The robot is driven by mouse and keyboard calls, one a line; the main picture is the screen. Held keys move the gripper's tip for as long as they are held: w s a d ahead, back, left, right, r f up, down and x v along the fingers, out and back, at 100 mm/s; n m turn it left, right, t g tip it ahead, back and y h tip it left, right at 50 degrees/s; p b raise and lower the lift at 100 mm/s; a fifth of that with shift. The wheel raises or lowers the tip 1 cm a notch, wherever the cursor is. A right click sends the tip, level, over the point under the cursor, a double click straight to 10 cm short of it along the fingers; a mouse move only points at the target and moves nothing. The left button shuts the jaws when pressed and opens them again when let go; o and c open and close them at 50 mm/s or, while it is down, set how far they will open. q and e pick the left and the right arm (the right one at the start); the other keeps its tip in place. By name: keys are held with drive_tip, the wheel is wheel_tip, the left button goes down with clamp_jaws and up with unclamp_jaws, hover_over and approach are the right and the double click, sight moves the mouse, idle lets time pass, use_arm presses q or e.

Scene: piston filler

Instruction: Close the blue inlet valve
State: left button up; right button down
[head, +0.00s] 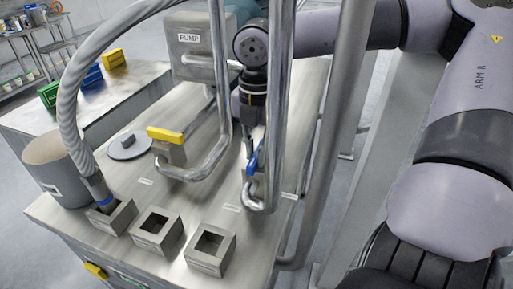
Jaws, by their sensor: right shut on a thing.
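The blue valve handle (254,159) sits on the pipework near the right side of the steel table, partly hidden by the vertical pipes. It slants steeply, upper end to the right. My right gripper (252,137) comes down from above behind the pipes and is shut on the handle's upper part. The fingertips are small and partly covered by a pipe. My left gripper is not in view.
A yellow valve handle (171,135) lies roughly level to the left. Thick pipes (279,90) stand close around my right gripper. A PUMP box (190,40) is behind. Open square holders (212,249) and a grey cylinder (57,171) stand at the front and left.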

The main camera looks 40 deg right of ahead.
idle(0.3)
drive_tip(key=shift+f+n+b, duration=0.15)
drive_tip(key=shift+n+b, duration=0.45)
drive_tip(key=shift+b, duration=0.25)
drive_tip(key=shift+n+b, duration=1.15)
drive_tip(key=shift+n, duration=0.05)
drive_tip(key=n+b, duration=0.2)
drive_tip(key=n, duration=0.1)
drive_tip(key=shift+s+d+n, duration=0.1)
drive_tip(key=shift+n, duration=0.2)
drive_tip(key=n+b, duration=0.1)
drive_tip(key=n, duration=0.1)
drive_tip(key=shift+n, duration=0.4)
drive_tip(key=n, duration=0.2)
drive_tip(key=shift+d+n, duration=0.15)
drive_tip(key=shift+n, duration=0.15)
drive_tip(key=n, duration=0.5)
drive_tip(key=shift+d, duration=0.1)
drive_tip(key=shift+n, duration=0.3)
drive_tip(key=c, duration=1.6)
unclamp_jaws()
drive_tip(key=shift+b, duration=0.3)
